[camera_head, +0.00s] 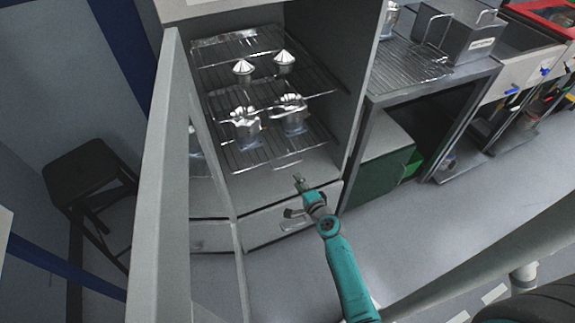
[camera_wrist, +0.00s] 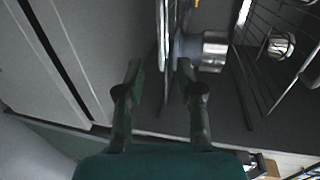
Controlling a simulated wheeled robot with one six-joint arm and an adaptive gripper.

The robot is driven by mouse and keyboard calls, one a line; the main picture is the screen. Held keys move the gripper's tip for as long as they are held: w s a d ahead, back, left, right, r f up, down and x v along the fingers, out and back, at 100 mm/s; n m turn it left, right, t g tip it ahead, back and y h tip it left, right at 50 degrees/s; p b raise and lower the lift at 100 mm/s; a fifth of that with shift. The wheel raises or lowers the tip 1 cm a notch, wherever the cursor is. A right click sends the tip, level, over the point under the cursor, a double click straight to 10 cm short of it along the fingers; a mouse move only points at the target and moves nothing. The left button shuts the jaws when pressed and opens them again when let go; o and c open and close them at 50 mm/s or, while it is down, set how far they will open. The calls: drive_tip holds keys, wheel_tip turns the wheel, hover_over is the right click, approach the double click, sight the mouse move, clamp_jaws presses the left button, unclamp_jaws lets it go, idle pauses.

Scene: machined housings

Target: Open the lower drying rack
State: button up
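The lower drying rack (camera_head: 272,148) is a wire shelf inside the open cabinet. It carries metal housings (camera_head: 245,125), and a small bar (camera_head: 287,165) shows at its front edge. The upper rack (camera_head: 225,50) sits above it with two cone-topped parts (camera_head: 284,60). My gripper (camera_head: 298,181) is just in front of the lower rack's front edge, above the drawer. Rack wires (camera_wrist: 245,75) show at right.
The cabinet door (camera_head: 160,170) stands open on the left. A drawer (camera_head: 280,220) lies below the racks. A metal bench (camera_head: 415,62) stands to the right, with a green bin (camera_head: 385,165) under it. A dark stool (camera_head: 90,170) stands far left. The floor in front is clear.

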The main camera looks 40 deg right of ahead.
sight(288, 165)
drive_tip(key=x, duration=1.1)
drive_tip(key=shift+d+r, duration=0.1)
drive_tip(key=shift+d, duration=0.05)
clamp_jaws()
